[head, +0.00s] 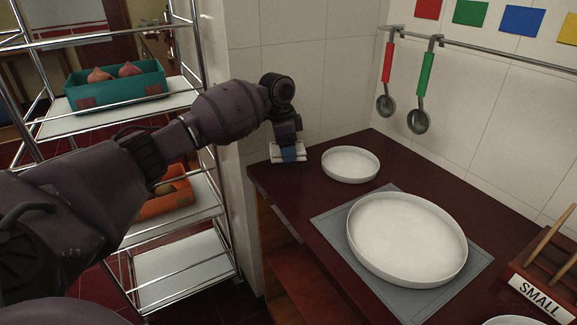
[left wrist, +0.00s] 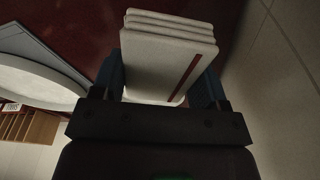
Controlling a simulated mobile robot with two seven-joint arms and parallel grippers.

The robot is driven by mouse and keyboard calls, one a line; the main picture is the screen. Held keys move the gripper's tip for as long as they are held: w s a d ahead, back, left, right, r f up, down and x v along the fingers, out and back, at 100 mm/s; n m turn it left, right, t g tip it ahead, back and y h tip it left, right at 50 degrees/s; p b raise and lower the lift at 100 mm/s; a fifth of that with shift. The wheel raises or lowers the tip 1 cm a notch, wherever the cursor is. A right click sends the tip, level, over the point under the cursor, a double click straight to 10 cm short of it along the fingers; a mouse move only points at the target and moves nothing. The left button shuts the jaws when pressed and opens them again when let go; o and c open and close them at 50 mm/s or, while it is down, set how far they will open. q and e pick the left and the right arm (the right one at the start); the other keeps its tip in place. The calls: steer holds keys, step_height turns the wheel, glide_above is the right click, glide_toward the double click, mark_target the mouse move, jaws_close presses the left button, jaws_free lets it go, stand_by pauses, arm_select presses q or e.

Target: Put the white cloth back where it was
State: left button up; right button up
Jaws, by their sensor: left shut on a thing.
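The white cloth (head: 276,155) is folded into a flat stack of layers. It is at the far left corner of the dark red counter (head: 315,205), beside the small white dish (head: 350,163). My left gripper (head: 289,153) points down and is shut on the cloth. In the left wrist view the cloth (left wrist: 165,45) shows a dark red stripe and sits between the blue fingers of the gripper (left wrist: 162,82). I cannot tell whether the cloth touches the counter or hangs just above it. My right gripper is not in view.
A large white dish (head: 407,240) stands on a grey mat (head: 338,228). A wooden rack (head: 560,255) labelled SMALL is at the right. Ladles (head: 418,121) hang from a wall rail. A metal shelf (head: 180,268) with a teal crate (head: 115,91) and orange crate (head: 168,205) stands left.

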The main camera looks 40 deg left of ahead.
mark_target(288, 173)
arm_select(q)
step_height(288, 173, down, 5)
steer(key=shift+f+b, duration=0.2)
steer(key=shift+b, duration=0.35)
steer(key=shift+f, duration=0.25)
steer(key=shift+r, duration=0.15)
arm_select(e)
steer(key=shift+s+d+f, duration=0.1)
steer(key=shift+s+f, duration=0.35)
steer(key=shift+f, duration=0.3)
arm_select(q)
steer(key=o, duration=0.8)
